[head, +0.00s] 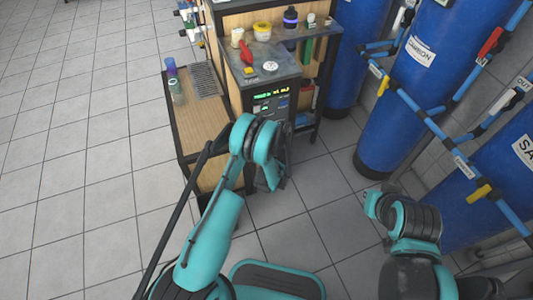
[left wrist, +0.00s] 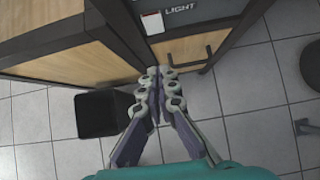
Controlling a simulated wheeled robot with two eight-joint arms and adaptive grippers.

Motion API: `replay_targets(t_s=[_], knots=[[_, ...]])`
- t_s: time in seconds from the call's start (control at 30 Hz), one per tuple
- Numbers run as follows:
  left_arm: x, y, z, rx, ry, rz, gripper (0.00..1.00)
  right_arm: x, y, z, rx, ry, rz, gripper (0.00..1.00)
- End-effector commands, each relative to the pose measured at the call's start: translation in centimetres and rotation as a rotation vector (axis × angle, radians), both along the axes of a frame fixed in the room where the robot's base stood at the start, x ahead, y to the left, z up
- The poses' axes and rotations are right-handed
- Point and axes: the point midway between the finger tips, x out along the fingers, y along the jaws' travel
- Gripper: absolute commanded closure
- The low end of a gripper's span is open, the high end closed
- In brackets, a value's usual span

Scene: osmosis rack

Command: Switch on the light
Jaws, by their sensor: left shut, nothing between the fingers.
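In the left wrist view, a panel with the white word LIGHT (left wrist: 180,8) is at the top edge. A white plate (left wrist: 153,23) with a red part above it sits left of and below the word, only partly in frame; its state cannot be told. My left gripper (left wrist: 157,75) is shut and empty, its fingertips just below the panel and near a black handle (left wrist: 189,52) on a wooden front. In the head view, my left arm's wrist covers the lower cabinet front below the lit display (head: 271,95), and the fingers are hidden. My right gripper cannot be made out.
A black bin (left wrist: 103,113) stands on the floor left of my left gripper. A side table (head: 190,130) with cups adjoins the cabinet. Blue tanks (head: 400,90) with pipes line the right. Open tiled floor (head: 80,130) lies to the left.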

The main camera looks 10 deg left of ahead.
Motion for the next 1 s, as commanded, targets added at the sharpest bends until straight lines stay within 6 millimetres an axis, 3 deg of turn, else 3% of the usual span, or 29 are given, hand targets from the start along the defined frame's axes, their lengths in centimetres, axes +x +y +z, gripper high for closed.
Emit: replay_targets(t_s=[0.03,0.27,0.53,1.0], knots=[[0.6,0.5,-1.6,0.0,0.0,0.004,1.0,0.0,0.0,-1.0,0.0,0.0,0.0,1.0],[3.1,2.1,-5.2,-0.002,-0.001,0.002,1.0,0.0,0.0,-2.7,0.0,0.0,0.0,1.0],[5.7,3.9,-5.1,0.0,0.0,0.0,1.0,0.0,0.0,-3.8,0.0,0.0,0.0,1.0],[6.3,4.3,-5.1,-0.001,0.0,0.001,1.0,0.0,0.0,-3.8,0.0,0.0,0.0,1.0]])
